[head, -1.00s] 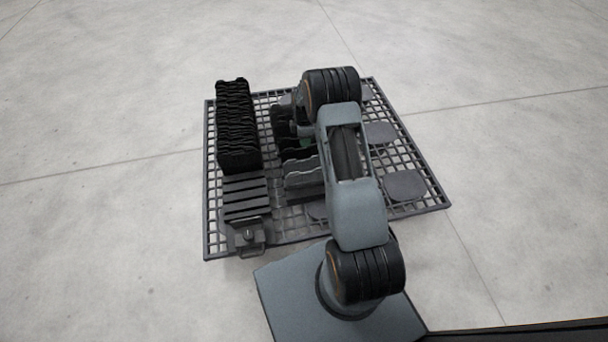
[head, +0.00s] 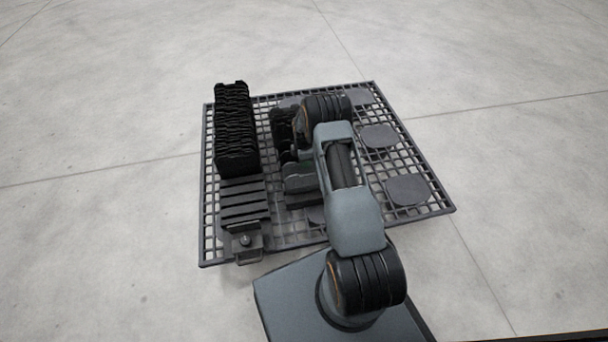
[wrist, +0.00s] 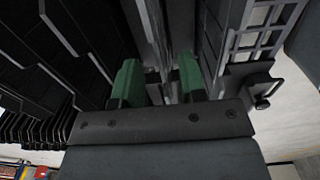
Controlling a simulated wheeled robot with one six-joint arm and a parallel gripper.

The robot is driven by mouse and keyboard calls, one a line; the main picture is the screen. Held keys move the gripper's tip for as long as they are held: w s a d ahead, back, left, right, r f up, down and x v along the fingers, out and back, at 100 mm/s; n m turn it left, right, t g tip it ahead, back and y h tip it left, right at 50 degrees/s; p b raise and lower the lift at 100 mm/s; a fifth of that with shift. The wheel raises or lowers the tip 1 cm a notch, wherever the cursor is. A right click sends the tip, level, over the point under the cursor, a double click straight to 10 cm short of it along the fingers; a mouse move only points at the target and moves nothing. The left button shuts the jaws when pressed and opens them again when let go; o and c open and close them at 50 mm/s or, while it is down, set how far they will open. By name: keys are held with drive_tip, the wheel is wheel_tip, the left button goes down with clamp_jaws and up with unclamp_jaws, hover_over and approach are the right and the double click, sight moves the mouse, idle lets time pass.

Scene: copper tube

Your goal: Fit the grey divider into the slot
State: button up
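I cannot tell whether that strip is the divider, and I see no clear contact. A slotted rack (head: 245,203) at the front left has several bare slots. Which one is the task's slot is unclear.
Black dividers (head: 234,130) fill the rear of the left rack. More dark pieces (head: 283,133) stand in the middle row. A knobbed bracket (head: 245,243) sits at the left front. Flat grey pads (head: 407,190) lie on the right of the grid base (head: 436,205).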

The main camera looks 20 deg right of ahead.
wheel_tip(320, 180, down, 3)
drive_tip(key=shift+r, duration=0.2)
clamp_jaws()
idle(0.4)
